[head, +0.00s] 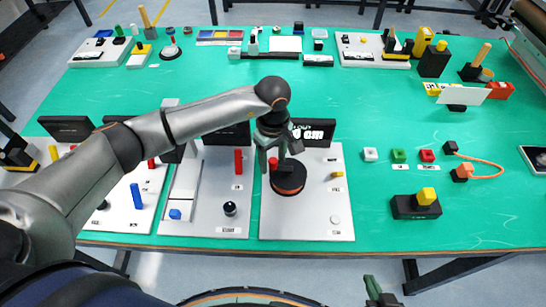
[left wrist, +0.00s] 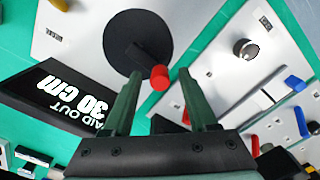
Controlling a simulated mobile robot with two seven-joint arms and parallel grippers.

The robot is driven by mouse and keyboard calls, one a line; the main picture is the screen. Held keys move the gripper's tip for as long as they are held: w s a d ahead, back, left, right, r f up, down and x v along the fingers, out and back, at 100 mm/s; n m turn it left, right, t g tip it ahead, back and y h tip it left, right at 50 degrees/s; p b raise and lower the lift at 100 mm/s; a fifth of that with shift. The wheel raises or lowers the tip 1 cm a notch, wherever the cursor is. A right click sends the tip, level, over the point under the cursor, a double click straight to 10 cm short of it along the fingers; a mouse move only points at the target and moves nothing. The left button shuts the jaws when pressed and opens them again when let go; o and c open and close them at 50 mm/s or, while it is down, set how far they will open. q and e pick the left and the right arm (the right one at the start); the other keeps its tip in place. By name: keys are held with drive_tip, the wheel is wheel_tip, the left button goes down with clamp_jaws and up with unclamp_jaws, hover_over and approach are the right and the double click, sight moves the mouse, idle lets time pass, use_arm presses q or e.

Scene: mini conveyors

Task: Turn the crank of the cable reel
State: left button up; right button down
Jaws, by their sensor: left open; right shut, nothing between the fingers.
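The cable reel is a black disc (head: 290,188) on a light grey panel (head: 310,222); the left wrist view shows it as a dark round face (left wrist: 135,40). Its crank has a red handle (left wrist: 160,78), which also shows in the head view (head: 272,163). My left gripper (head: 276,165) is over the reel, its fingers pointing down. In the left wrist view my left gripper (left wrist: 160,76) is open, and the red handle appears between its two fingertips; I see no contact. My right gripper (head: 375,288) is low at the front, off the table, shut and empty.
A black display (left wrist: 70,100) behind the reel reads 30 cm. A yellow knob (head: 337,175) and a white button (head: 335,219) are on the reel's panel. Another panel with a red lever (head: 238,162) stands to the left.

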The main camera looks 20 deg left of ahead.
use_arm(q)
drive_tip(key=shift+c, duration=0.2)
clamp_jaws()
drive_tip(key=shift+s+n, duration=0.1)
drive_tip(key=shift+n, duration=0.2)
